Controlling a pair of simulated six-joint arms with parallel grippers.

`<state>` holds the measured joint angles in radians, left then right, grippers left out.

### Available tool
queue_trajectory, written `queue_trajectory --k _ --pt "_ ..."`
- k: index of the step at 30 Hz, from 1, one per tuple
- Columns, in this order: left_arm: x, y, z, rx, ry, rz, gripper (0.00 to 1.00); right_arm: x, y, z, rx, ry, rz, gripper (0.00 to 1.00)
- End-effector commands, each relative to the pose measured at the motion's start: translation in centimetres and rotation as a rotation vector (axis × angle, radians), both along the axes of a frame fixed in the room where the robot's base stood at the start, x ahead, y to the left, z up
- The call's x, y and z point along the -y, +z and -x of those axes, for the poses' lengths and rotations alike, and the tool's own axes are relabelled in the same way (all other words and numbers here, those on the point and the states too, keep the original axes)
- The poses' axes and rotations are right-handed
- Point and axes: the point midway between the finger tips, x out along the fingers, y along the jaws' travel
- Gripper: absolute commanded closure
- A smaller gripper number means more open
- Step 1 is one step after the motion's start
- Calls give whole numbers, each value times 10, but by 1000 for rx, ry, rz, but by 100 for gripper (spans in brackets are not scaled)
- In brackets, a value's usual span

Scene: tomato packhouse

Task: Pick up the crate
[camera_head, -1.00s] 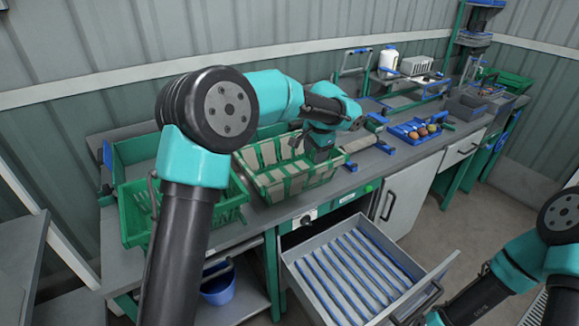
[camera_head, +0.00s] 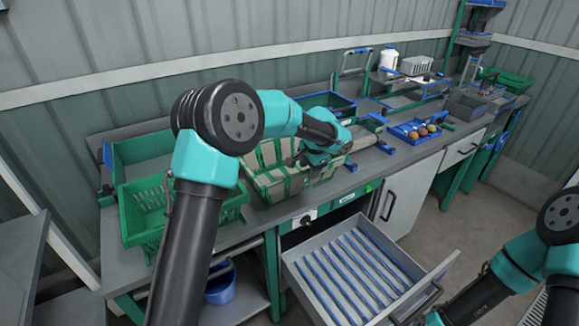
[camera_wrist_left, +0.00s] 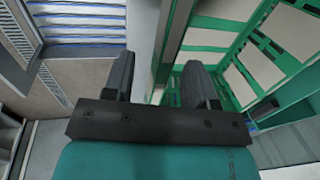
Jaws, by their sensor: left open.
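A green crate with beige slats or panels (camera_head: 275,191) stands on the bench in the head view. My left gripper (camera_head: 304,160) is at the crate's right part, its tips hard to make out there. In the left wrist view the open left gripper (camera_wrist_left: 158,64) has one finger on each side of the crate's green wall (camera_wrist_left: 182,38). The right finger is on the inner side and the left finger outside. I cannot tell whether either touches. My right arm comes in at lower right in the head view; its gripper is out of the picture.
A plain green crate (camera_head: 148,222) stands left of the slatted one, partly behind my left arm. An open drawer (camera_head: 350,270) juts out below the bench. A blue tray of tomatoes (camera_head: 420,130) lies further right. A blue-edged bin (camera_head: 330,105) stands behind.

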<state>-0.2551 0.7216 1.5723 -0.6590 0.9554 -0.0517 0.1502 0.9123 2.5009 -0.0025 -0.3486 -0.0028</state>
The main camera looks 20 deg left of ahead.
Motion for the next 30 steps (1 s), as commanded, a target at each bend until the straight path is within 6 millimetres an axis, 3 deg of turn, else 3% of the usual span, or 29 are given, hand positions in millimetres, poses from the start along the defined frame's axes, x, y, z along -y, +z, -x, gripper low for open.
queue_trajectory --k 9,23,30 --pt "-9 -36 -7 -1 0 0 48 0 0 0 0 0 0 57" --pt "-9 -36 -7 0 0 0 48 0 0 0 0 0 0 57" --pt "-9 -36 -7 0 0 0 68 0 0 0 0 0 0 57"
